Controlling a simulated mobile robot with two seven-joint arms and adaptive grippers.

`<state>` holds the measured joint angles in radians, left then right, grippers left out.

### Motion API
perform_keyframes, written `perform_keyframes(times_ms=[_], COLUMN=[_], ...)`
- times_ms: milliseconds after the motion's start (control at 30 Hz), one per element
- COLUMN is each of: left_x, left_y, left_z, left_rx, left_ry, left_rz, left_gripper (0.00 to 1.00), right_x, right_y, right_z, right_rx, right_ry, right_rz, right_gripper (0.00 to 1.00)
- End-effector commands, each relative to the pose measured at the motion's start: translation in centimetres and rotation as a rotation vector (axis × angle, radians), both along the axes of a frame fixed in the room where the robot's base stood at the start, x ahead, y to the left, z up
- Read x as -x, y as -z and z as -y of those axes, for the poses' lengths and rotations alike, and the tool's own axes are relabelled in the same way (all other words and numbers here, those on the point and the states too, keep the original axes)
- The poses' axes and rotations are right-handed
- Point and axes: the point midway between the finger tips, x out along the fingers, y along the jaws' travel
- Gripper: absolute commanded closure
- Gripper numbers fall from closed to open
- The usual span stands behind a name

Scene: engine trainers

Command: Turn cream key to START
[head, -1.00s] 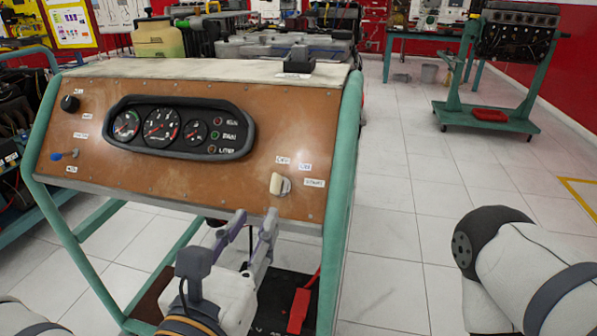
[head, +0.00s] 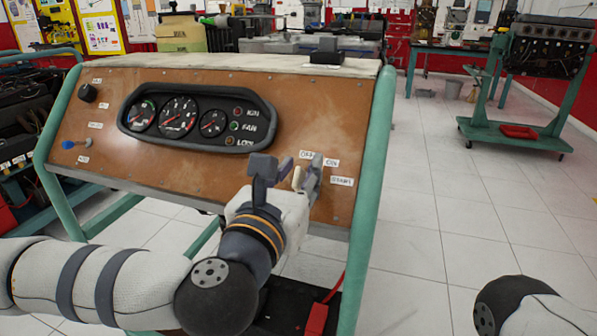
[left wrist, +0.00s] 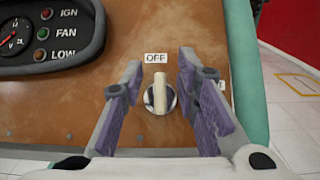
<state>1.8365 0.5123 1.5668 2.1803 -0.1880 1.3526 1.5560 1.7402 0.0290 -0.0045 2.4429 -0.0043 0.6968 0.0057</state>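The cream key (head: 297,177) sits in a round switch at the right of the brown panel (head: 120,88). In the left wrist view the key (left wrist: 160,92) stands upright, pointing at the OFF label (left wrist: 156,58). The ON label (head: 332,162) and START label (head: 341,181) are to the right of the key. My left gripper (head: 290,172) is at the key. In the left wrist view its open fingers (left wrist: 160,72) are either side of the key, with visible gaps. My right gripper is out of view.
The gauge cluster (head: 197,120) is left of the key. A black knob (head: 88,93) and a blue-handled switch (head: 76,144) are at the panel's far left. The green frame post (head: 371,190) stands just right of the key. Open floor lies further right.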

Motion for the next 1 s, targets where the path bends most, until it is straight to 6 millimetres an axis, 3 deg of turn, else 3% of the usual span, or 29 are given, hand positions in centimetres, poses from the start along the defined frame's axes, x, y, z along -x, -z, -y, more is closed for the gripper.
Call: perform_keyframes(times_ms=[67,167,200,633,1000], left_x=[0.0,0.0,0.0,0.0,0.1], left_y=[0.0,0.0,0.0,0.0,-0.1], left_z=[0.0,0.0,0.0,-0.1,0.0], left_rx=[0.0,0.0,0.0,-0.038,-0.24], left_ry=[0.0,0.0,0.0,0.032,0.219], left_rz=[0.0,-0.001,-0.001,0.011,0.078], left_gripper=[0.76,0.99,1.0,1.0,1.0], right_x=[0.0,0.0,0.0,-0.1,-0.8], right_y=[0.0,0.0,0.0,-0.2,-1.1], right_z=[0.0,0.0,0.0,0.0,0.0], right_rx=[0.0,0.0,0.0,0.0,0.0], right_ry=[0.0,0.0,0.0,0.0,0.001], right_rz=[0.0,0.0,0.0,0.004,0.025], right_gripper=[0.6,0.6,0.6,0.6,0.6])
